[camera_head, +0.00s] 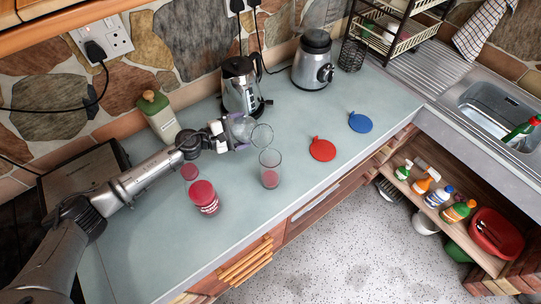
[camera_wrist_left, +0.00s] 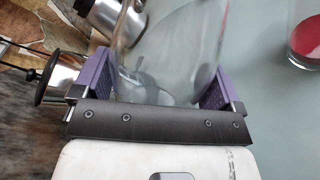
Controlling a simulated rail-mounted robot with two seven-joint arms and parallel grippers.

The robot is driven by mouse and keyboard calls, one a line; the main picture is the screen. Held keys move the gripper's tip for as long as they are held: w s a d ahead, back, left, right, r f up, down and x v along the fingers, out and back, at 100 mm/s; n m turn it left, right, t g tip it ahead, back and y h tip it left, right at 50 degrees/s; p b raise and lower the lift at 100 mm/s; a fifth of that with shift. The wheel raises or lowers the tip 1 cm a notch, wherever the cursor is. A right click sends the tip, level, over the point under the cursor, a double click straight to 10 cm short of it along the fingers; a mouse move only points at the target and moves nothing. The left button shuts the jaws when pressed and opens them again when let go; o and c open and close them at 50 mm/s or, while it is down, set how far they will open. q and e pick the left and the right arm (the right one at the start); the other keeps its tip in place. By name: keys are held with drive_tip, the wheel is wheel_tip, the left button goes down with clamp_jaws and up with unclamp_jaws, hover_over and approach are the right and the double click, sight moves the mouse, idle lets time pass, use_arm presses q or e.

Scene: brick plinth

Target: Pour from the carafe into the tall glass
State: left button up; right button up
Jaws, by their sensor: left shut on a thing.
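My left gripper (camera_head: 232,134) is shut around a clear glass carafe (camera_head: 243,128). The carafe is tilted, with its round mouth at the right, near and just above the tall glass's rim in the picture. In the left wrist view the carafe (camera_wrist_left: 165,50) sits between the purple finger pads; it looks clear, and I cannot make out liquid in it. The tall glass (camera_head: 270,160) stands upright on the counter with something red at its bottom. It also shows at the right edge of the left wrist view (camera_wrist_left: 296,45). My right gripper is not in view.
A kettle (camera_head: 240,84), blender (camera_head: 312,62) and green-lidded canister (camera_head: 158,116) stand behind. Red (camera_head: 322,150) and blue (camera_head: 361,122) flat pieces lie right.

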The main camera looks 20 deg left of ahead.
sight(237, 119)
use_arm(q)
drive_tip(key=shift+w+a+r, duration=0.15)
drive_tip(key=shift+r, duration=0.15)
drive_tip(key=shift+r+m, duration=0.1)
drive_tip(key=shift+m, duration=0.2)
drive_tip(key=shift+p, duration=0.35)
drive_tip(key=shift+w+a+r+m+p, duration=0.15)
drive_tip(key=shift+m+p, duration=0.15)
drive_tip(key=shift+m, duration=0.2)
drive_tip(key=shift+r+m+y+p, duration=0.3)
drive_tip(key=shift+r+p, duration=0.25)
drive_tip(key=shift+p, duration=0.15)
drive_tip(key=shift+w+a+r+m+p, duration=0.1)
drive_tip(key=shift+a+r+m+p, duration=0.05)
drive_tip(key=shift+r+m+p, duration=0.4)
drive_tip(key=shift+r+p, duration=0.3)
drive_tip(key=shift+p, duration=0.05)
drive_tip(key=shift+d+r+y, duration=0.2)
drive_tip(key=shift+d+y, duration=0.05)
drive_tip(key=shift+y, duration=0.05)
idle(0.5)
